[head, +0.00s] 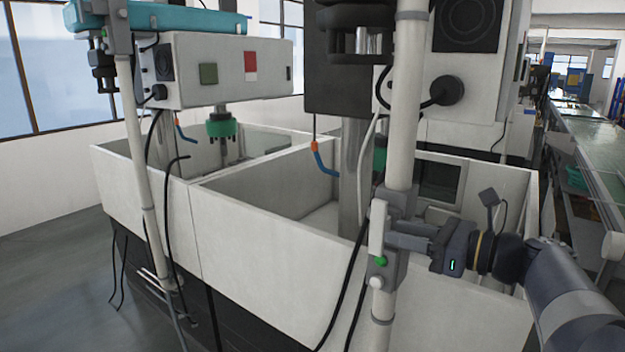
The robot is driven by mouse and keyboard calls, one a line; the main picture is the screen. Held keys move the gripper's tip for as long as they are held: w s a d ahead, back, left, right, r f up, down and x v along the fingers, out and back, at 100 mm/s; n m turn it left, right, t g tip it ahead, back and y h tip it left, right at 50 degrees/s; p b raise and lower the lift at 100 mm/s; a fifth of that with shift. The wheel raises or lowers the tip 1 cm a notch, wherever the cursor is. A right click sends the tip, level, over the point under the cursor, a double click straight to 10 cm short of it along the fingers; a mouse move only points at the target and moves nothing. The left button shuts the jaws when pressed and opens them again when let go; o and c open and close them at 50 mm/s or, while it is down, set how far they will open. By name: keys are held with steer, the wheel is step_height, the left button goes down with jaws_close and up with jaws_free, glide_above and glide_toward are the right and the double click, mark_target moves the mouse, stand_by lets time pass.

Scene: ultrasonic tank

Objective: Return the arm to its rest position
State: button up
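My gripper (398,240) is at the right of the middle, in front of the near tank. Its fingers point left and reach to a grey clamp bracket (388,282) with a green button on the white upright pole (403,130). The fingertips overlap the bracket in this view. I cannot tell whether they touch it, or how far apart they are. My arm (575,300) comes in from the lower right and is stretched out to the left.
White open tanks (260,240) fill the middle. A second pole (135,150) stands at the left, and black cables (345,290) hang by the near pole. A conveyor line (595,145) runs back at the right. Grey floor (50,270) is clear at the left.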

steer(key=shift+f+y+b, duration=0.3)
steer(key=shift+f+b, duration=0.1)
steer(key=shift+b, duration=0.25)
steer(key=shift+s+d+r, duration=0.15)
steer(key=shift+d+r, duration=0.05)
steer(key=shift+d, duration=0.05)
steer(key=shift+s+d, duration=0.4)
steer(key=shift+d, duration=0.15)
steer(key=shift+a, duration=0.1)
